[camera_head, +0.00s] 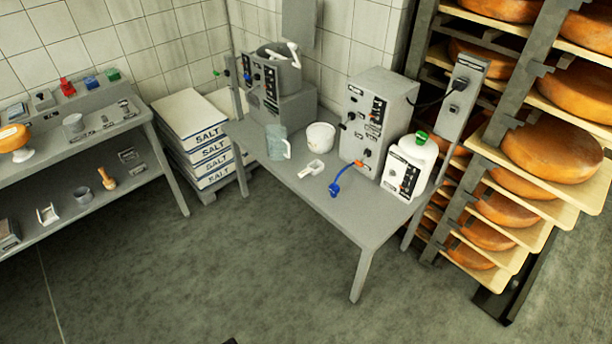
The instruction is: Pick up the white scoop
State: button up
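The white scoop (312,169) lies on the grey worktable (330,203), near its front edge. It is small in this view. A white bucket (320,138) stands just behind it, and a grey jug (277,143) stands to its left. A blue tool with an orange hose or handle (336,187) lies to its right, apart from it. My gripper is not recognisable in this view; only a small dark shape shows at the bottom edge, and I cannot tell what it is.
Control boxes (369,118) and a white canister with a green cap (407,166) stand on the table. Salt sacks (200,137) are stacked to its left. A shelf unit (95,142) is at far left, and cheese racks (540,150) are at right. The floor in front is clear.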

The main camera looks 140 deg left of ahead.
aim_at(316, 166)
jog(key=u, duration=0.8)
jog(key=k, duration=0.15)
jog(key=u, duration=2.7)
jog(key=i, duration=0.2)
jog(key=u, duration=0.25)
